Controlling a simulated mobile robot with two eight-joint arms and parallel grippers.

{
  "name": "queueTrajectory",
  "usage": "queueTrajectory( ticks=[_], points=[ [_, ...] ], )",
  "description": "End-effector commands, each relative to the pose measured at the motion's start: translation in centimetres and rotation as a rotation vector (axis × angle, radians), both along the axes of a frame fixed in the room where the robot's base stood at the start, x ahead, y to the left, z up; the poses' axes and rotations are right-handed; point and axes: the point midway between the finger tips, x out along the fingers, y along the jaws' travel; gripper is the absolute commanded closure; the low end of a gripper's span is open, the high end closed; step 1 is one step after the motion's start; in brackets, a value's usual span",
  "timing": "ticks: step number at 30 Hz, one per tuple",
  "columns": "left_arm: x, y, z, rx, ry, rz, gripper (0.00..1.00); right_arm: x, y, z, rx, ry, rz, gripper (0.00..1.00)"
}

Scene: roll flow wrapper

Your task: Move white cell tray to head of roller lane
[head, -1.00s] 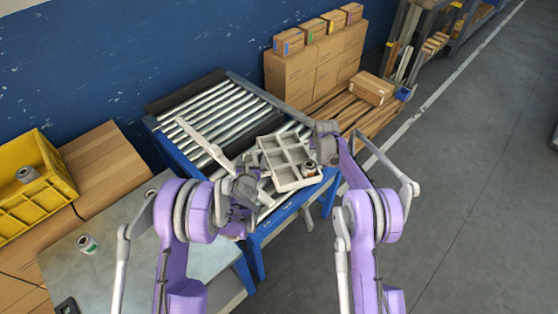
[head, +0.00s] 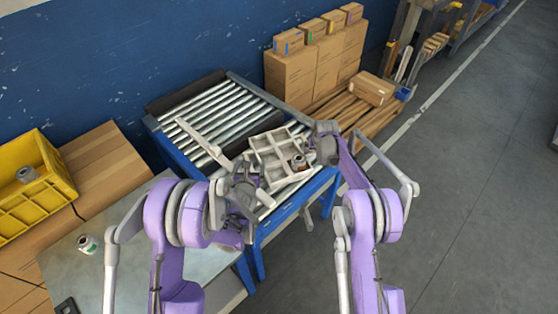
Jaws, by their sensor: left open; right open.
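The white cell tray (head: 267,146) is a light, divided tray at the near right end of the roller lane (head: 228,112). A small can with a dark top (head: 298,161) sits in a cell on its right side. My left gripper (head: 252,182) is open at the tray's near left edge. My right gripper (head: 314,150) is open close to the tray's right side. The fingertips are small and partly hidden, so I cannot tell whether they touch the tray. The tray looks to lie on the rollers, slightly turned.
A pale angled bar (head: 200,142) lies across the lane left of the tray. A metal table (head: 130,238) with a can (head: 87,244) stands at the near left, by a yellow crate (head: 40,205). Cartons (head: 315,72) stand behind the lane. The floor at right is clear.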

Motion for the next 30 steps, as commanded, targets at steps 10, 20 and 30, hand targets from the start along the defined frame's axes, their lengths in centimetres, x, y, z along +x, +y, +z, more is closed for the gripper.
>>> queueTrajectory(
  ticks=[10, 20, 30],
  points=[
    [0.0, 0.0, 0.0, 0.0, 0.0, 0.0, 0.01, -0.9, 0.0, 2.0, 0.0, 0.0, 0.0, 0.0],
    [0.0, 0.0, 0.0, 0.0, 0.0, 0.0, 0.01, -3.5, 0.0, 8.2, 0.001, 0.0, 0.002, 0.0],
    [0.0, 0.0, 0.0, 0.0, 0.0, 0.0, 0.01, -4.7, 0.1, 11.1, 0.001, 0.0, 0.002, 0.0]
  ],
)
